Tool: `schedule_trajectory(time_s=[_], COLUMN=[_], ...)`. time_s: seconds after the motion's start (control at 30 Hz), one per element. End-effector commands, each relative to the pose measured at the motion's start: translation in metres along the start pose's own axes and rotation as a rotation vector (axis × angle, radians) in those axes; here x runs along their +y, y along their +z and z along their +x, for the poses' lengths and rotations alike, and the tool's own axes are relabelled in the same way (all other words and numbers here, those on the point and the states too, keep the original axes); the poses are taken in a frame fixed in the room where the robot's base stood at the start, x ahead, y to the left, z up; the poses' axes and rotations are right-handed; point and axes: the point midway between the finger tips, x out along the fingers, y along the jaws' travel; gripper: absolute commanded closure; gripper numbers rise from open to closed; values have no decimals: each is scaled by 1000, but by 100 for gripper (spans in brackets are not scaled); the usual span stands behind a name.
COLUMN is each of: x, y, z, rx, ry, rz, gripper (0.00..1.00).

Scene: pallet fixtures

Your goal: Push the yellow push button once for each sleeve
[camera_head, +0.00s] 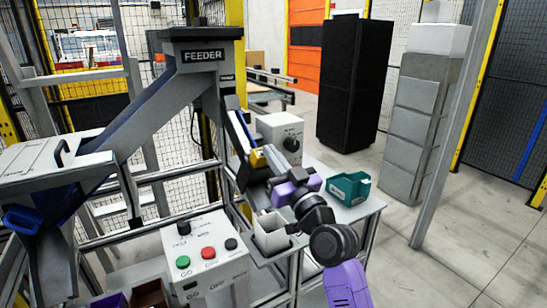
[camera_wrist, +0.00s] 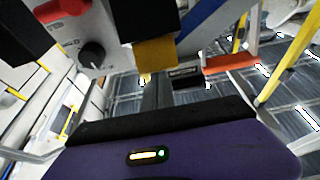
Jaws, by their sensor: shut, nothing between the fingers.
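My gripper (camera_head: 258,173) is shut and empty. Its grey fingers show in the wrist view (camera_wrist: 156,92), beyond the purple hand. A yellow block (camera_head: 258,158) is right by the fingertips, below a slanted blue-edged chute. It also shows in the wrist view (camera_wrist: 155,53), under a dark block. I cannot tell whether this is the push button, or whether the fingers touch it. No separate yellow button is clear on the front control box (camera_head: 210,262), which has green, red and black buttons and a black knob. No sleeve is clearly identifiable.
A second white box with a black knob (camera_head: 290,144) stands just behind the gripper. A teal bin (camera_head: 348,198) sits on the table to the right. An open pale container (camera_head: 272,242) stands below my arm. The feeder (camera_head: 202,56) rises at left. Floor at right is clear.

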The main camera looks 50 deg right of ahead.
Motion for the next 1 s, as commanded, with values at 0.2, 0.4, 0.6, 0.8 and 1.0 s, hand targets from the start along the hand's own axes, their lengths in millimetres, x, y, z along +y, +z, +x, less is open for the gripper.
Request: schedule_trajectory(time_s=[0.2,0.4,0.6,0.8,1.0], x=[1,0,0,0,-1], y=[31,44,44,46,47], z=[3,9,10,10,10], rx=[0,-2,-7,-10,-12], ry=[1,-1,-2,-2,-3], rz=[0,0,0,0,0], gripper=[100,100,100,100,100])
